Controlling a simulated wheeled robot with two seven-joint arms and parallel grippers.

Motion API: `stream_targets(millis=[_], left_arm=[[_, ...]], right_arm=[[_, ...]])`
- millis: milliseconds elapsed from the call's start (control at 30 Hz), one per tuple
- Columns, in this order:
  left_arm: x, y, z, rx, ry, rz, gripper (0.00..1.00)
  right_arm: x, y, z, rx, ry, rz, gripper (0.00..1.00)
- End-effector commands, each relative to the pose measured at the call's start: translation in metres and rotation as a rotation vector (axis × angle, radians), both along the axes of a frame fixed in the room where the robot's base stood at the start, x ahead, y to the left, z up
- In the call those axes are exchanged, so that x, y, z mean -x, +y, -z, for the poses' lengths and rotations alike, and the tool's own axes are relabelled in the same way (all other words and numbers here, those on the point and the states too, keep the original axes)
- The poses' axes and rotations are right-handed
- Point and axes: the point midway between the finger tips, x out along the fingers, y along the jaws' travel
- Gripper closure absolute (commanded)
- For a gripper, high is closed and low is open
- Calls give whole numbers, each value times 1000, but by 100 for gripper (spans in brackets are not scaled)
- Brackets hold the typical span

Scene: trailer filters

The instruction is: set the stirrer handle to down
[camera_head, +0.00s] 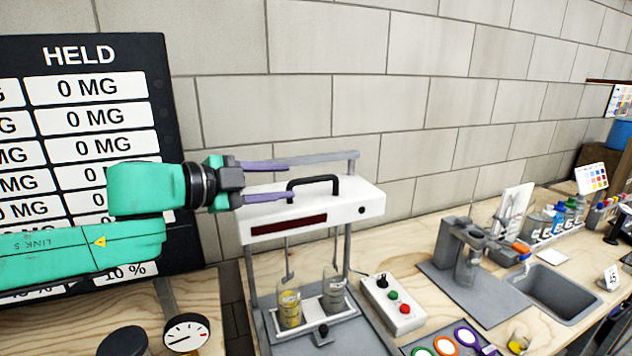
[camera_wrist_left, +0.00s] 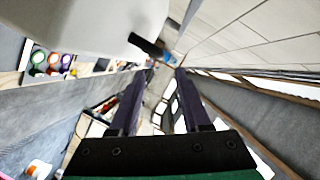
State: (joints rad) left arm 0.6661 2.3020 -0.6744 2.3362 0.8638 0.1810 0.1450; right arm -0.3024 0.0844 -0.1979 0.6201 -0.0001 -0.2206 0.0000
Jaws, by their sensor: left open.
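The stirrer has a white head (camera_head: 330,212) with a dark display strip, carried on grey posts. A black handle (camera_head: 315,182) arches up from its top; the head is raised, with thin rods hanging over two beakers, one holding yellow liquid (camera_head: 289,308) and one clear (camera_head: 333,292). My left gripper (camera_head: 290,180) is open, its purple fingers pointing right beside the handle. In the left wrist view the fingers (camera_wrist_left: 160,72) are apart with nothing held; the white head (camera_wrist_left: 80,22) and a dark end of the handle (camera_wrist_left: 147,45) lie ahead. My right gripper is not in view.
A grey bar (camera_head: 315,158) runs behind the handle. A control box (camera_head: 393,303) with red and green buttons stands right of the stirrer. A gauge (camera_head: 186,333) is at lower left. The black board (camera_head: 90,150) and block wall are behind. A sink (camera_head: 555,290) is at right.

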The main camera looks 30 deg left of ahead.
Motion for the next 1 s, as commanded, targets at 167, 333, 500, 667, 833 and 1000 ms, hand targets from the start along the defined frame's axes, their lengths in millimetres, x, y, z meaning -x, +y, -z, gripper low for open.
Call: stream_targets(millis=[167,333,500,667,833,1000], left_arm=[[-35,-15,9,11,3,2,53],[-62,-25,7,12,0,-2,53],[-75,-29,8,11,-5,-1,53],[-82,-33,15,6,-1,-2,53],[-84,-35,20,0,1,-2,53],[-84,-35,20,0,1,-2,57]], right_arm=[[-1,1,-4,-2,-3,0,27],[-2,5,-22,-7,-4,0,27],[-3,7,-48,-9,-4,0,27],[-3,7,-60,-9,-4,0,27],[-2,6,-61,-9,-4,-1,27],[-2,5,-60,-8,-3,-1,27]])
